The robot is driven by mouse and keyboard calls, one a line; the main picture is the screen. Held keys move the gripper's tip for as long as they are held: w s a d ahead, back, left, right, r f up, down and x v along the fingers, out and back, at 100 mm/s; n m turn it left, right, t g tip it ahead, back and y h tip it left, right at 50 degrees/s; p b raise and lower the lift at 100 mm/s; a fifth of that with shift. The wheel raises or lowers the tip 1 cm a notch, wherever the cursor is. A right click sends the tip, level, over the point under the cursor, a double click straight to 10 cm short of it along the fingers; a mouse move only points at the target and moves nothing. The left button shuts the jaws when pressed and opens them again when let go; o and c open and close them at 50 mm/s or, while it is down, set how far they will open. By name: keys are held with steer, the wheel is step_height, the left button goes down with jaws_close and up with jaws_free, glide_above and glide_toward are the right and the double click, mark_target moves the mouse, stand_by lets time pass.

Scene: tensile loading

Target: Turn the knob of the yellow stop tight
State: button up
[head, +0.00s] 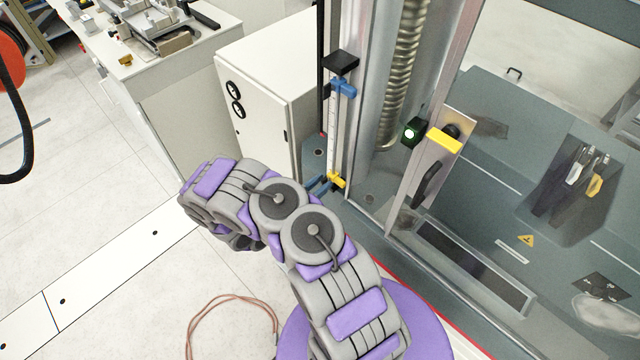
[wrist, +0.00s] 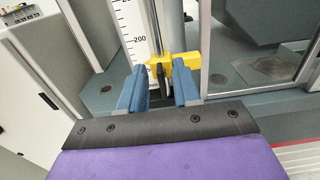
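The yellow stop (head: 337,181) sits low on the upright scale rod in the head view. In the wrist view the yellow stop (wrist: 187,61) is just beyond my fingertips, clamped on the metal rod. Its dark knob (wrist: 164,76) points towards me, partly in shadow. My gripper (wrist: 158,79) is open, with one blue finger on each side of the knob and a gap visible between them. I cannot tell whether either finger touches the knob. In the head view my gripper (head: 321,185) is at the stop, its fingers small and partly hidden by my arm.
A blue stop (head: 344,88) sits higher on the rod beside the white scale (wrist: 133,28). The machine's glass door (head: 442,150), with a yellow latch and dark handle, stands to the right. A white cabinet (head: 265,95) stands close on the left. The floor at left is mostly clear.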

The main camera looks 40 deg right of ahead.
steer(key=shift+c, duration=0.3)
jaws_close()
steer(key=shift+w+n, duration=0.1)
steer(key=shift+n, duration=0.2)
steer(key=n+b, duration=0.1)
steer(key=n, duration=0.1)
steer(key=shift+w+n, duration=0.15)
steer(key=shift+n, duration=0.25)
steer(key=n, duration=0.4)
steer(key=n+b, duration=0.1)
steer(key=n, duration=0.4)
steer(key=w+f+n, duration=0.1)
steer(key=n, duration=0.4)
steer(key=shift+a, duration=0.15)
steer(key=shift+n, duration=0.4)
